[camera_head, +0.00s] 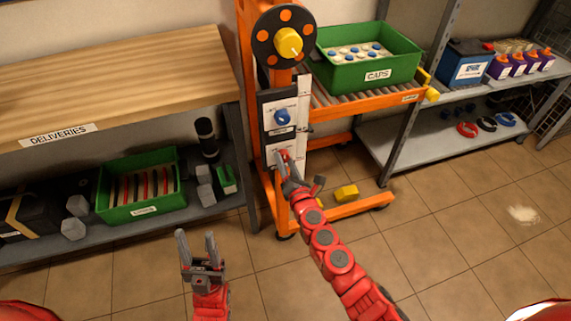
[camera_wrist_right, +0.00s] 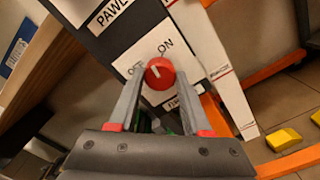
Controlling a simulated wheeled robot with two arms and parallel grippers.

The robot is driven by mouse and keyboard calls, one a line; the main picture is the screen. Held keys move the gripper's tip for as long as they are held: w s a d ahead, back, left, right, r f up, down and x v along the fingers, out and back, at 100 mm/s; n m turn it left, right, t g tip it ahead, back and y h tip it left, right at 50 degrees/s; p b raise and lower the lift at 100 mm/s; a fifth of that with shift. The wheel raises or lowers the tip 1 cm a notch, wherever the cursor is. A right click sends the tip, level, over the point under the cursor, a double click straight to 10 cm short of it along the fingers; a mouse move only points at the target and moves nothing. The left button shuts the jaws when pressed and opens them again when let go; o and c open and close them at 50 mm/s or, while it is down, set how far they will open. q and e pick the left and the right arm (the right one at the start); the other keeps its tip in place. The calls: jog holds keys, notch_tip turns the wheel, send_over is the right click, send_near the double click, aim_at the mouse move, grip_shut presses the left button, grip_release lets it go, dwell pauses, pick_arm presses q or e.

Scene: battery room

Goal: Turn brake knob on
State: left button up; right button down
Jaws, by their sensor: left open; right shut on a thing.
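The red knob (camera_wrist_right: 160,72) sits on a white plate (camera_wrist_right: 160,45) marked OFF and ON. The plate's lower label is partly hidden. The knob's pale mark slants toward the upper left, on the OFF side. In the head view the knob (camera_head: 285,155) is on the orange stand's front panel, below a blue knob (camera_head: 282,117). My right gripper (camera_head: 287,165) is shut on the red knob, with one finger on each side in the wrist view (camera_wrist_right: 161,82). My left gripper (camera_head: 197,238) is open and empty, pointing up over the floor.
A yellow knob on a black disc (camera_head: 263,39) tops the orange stand (camera_head: 246,100). A green CAPS bin (camera_head: 345,73) stands on the rollers. A wooden deliveries bench (camera_head: 120,75) is at left, a grey shelf (camera_head: 440,145) at right. The tiled floor in front is mostly clear.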

jog(key=shift+f+m+b, duration=0.15)
jog(key=shift+m+b, duration=0.3)
jog(key=shift+m, duration=2.95)
jog(key=shift+c, duration=1.7)
grip_release()
jog(key=v, duration=1.7)
jog(key=shift+s, duration=0.2)
